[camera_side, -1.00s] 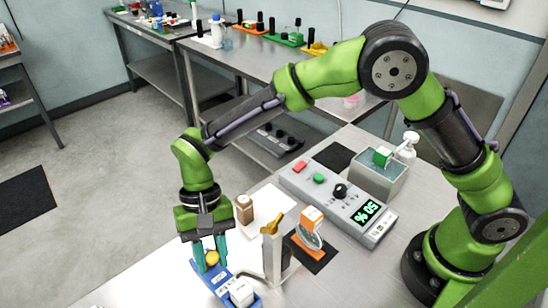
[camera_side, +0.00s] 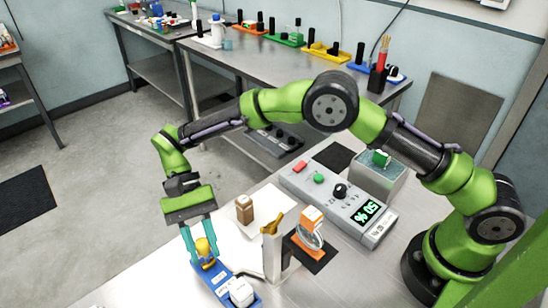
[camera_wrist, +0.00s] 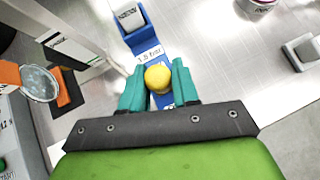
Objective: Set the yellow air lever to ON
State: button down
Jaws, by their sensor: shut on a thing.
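The yellow air lever (camera_side: 206,247) has a round knob and stands at the far-left end of a blue base (camera_side: 246,304). In the wrist view the yellow knob (camera_wrist: 158,76) sits between my two teal fingers. My gripper (camera_side: 201,257) is shut on it, with a finger on each side. A label on the blue base, by the knob in the wrist view, seems to read "1.5 bar". A white block (camera_side: 241,292) sits at the other end of the base. The lever's lower part and any ON marking are hidden or too small to read.
A grey post with a bronze-yellow handle (camera_side: 272,226) stands right of the blue base. Beside it are a magnifier stand (camera_side: 311,230) and a brown-capped jar (camera_side: 245,208). A control box (camera_side: 340,200) showing about 50 % lies behind. Open floor lies to the left.

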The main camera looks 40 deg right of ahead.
jog(key=shift+w+f+g, duration=0.15)
jog(key=shift+w+g, duration=0.6)
jog(key=shift+g, duration=0.55)
jog(key=shift+w+m+g, duration=0.2)
jog(key=shift+m+g, duration=0.1)
jog(key=shift+g, duration=0.1)
jog(key=c, duration=0.9)
grip_release()
